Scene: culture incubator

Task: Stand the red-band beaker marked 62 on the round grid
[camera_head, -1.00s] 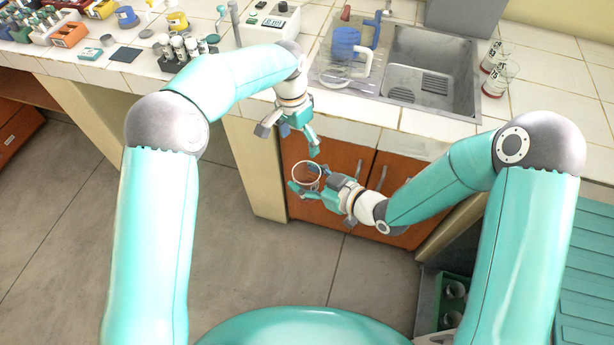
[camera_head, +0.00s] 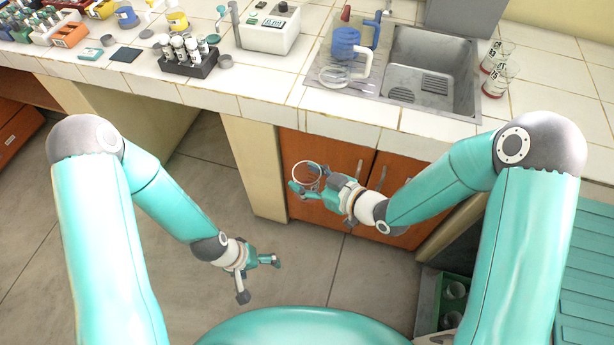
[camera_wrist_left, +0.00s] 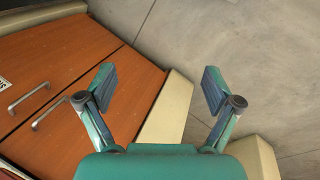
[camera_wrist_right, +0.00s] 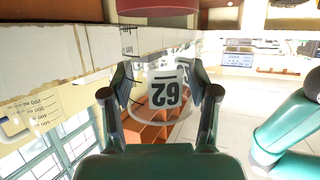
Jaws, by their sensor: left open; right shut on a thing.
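The clear beaker (camera_head: 306,171) is held in front of the orange cabinet doors, its round rim showing in the head view. In the right wrist view, its label (camera_wrist_right: 165,92) reads 62, upside down in that picture, and a red band (camera_wrist_right: 158,7) shows at the top edge. My right gripper (camera_head: 312,184) is shut on the beaker, with a finger on each side of it. My left gripper (camera_head: 260,279) is open and empty, low over the floor, left of and nearer than the beaker. I cannot clearly pick out the round grid.
The tiled counter (camera_head: 240,101) runs behind. It bears a sink (camera_head: 418,98), a blue jug (camera_head: 345,43), a white device with a display (camera_head: 268,33) and a dark vial rack (camera_head: 188,66). Two red-banded beakers (camera_head: 497,78) stand right of the sink.

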